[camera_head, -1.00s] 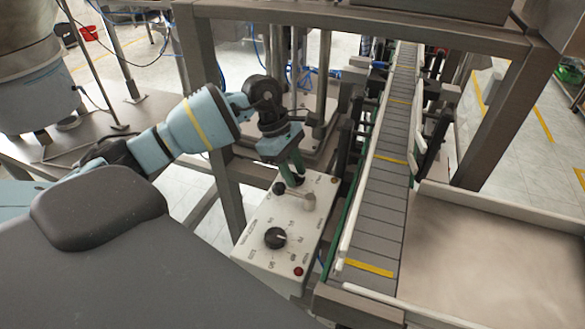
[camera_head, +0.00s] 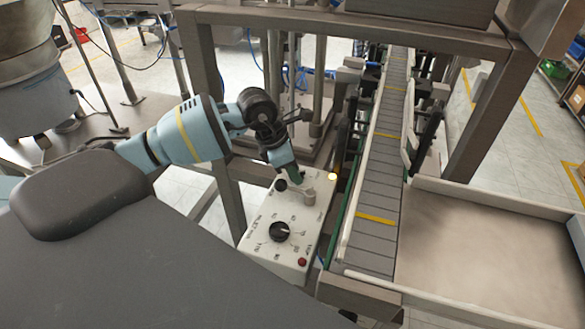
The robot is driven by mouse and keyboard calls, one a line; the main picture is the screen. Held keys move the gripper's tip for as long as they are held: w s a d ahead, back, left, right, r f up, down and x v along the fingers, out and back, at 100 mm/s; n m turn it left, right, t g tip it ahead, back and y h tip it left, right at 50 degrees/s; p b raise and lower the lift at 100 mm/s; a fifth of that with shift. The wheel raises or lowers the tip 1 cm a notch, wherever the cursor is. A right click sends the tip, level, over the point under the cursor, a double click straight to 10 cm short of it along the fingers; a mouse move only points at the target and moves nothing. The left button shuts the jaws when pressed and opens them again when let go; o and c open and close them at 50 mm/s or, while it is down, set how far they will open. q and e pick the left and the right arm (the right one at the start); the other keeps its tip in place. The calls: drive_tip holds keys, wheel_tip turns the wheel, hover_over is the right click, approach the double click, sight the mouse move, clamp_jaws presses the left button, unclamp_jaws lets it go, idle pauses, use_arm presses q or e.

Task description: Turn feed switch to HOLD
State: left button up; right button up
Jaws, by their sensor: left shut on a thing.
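A white control box (camera_head: 258,238) stands left of the conveyor. On its far half is a light grey switch lever (camera_head: 307,194) with a black knob (camera_head: 281,185) beside it. My left gripper (camera_head: 293,177) reaches down over this far half and is shut on the switch lever. Its fingers partly hide the lever. A black rotary dial (camera_head: 279,231) sits on the near half among small printed marks, which I cannot read. A red button (camera_head: 302,262) is at the near right corner. My right gripper is out of view.
A grey slatted conveyor (camera_head: 370,190) with yellow stripes runs right of the box and looks empty. A pale tray (camera_head: 480,245) lies right of it. A metal frame (camera_head: 350,20) spans above and behind. A large round bowl unit (camera_head: 35,85) stands at the left.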

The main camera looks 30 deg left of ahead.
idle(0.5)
use_arm(q)
drive_tip(key=o, duration=1)
drive_tip(key=shift+c, duration=0.2)
drive_tip(key=shift+s+a+r, duration=0.1)
drive_tip(key=shift+a+r, duration=0.05)
drive_tip(key=shift+r, duration=0.3)
drive_tip(key=v, duration=0.7)
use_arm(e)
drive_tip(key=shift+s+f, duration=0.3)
use_arm(q)
drive_tip(key=shift+s+f, duration=0.1)
drive_tip(key=shift+f, duration=0.05)
